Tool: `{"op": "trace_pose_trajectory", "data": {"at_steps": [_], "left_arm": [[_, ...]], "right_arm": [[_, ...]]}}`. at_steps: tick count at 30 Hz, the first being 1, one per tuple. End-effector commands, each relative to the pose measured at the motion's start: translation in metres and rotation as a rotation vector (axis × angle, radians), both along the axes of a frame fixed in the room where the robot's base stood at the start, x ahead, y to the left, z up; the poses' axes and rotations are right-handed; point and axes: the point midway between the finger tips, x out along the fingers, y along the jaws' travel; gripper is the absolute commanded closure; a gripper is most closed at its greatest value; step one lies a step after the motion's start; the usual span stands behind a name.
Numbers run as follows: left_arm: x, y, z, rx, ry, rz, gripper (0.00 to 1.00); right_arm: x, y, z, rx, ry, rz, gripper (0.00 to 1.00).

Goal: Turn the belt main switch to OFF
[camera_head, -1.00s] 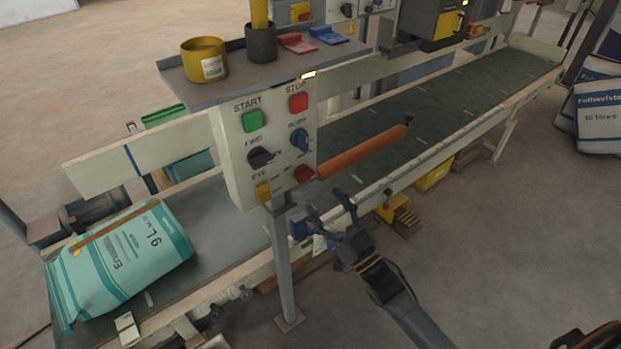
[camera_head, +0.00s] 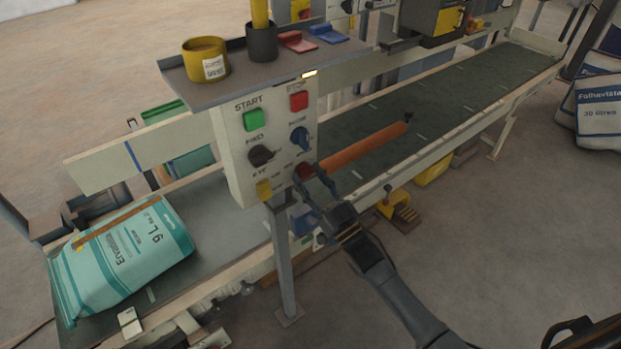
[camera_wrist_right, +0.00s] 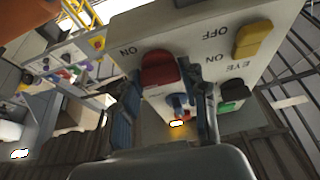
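The control panel (camera_head: 232,160) carries a red rotary knob (camera_head: 305,171) at its lower right, which I take for the belt main switch. In the right wrist view this red knob (camera_wrist_right: 160,70) sits at the panel's edge, with ON printed beside it. My right gripper (camera_head: 311,184) is right at the knob. In the wrist view its two fingers (camera_wrist_right: 168,88) are apart, one on each side of the knob, with a visible gap on the right side. I cannot tell whether a fingertip touches it. My left gripper is not in view.
A teal sack (camera_head: 125,250) lies on the belt. An orange roller (camera_head: 365,148) extends beside the panel.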

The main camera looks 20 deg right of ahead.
Motion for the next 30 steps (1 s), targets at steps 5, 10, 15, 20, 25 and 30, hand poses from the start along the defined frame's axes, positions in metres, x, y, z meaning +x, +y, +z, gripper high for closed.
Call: {"op": "trace_pose_trajectory", "data": {"at_steps": [5,10,15,20,25,30], "left_arm": [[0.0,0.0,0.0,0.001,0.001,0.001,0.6],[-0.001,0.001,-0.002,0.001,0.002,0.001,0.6],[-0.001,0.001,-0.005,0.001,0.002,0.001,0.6],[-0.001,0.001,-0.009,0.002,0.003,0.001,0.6],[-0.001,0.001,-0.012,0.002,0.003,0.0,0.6],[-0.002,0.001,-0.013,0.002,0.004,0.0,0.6]], "right_arm": [[0.0,0.0,0.0,-0.002,-0.001,0.0,0.88],[0.0,0.0,0.0,-0.029,-0.01,0.0,0.88],[0.0,-0.001,-0.001,-0.103,-0.037,0.001,0.88],[0.001,-0.002,-0.001,-0.216,-0.079,0.001,0.88],[0.001,-0.003,0.0,-0.366,-0.134,0.001,0.88],[0.001,-0.004,0.001,-0.517,-0.189,0.002,0.88]]}}
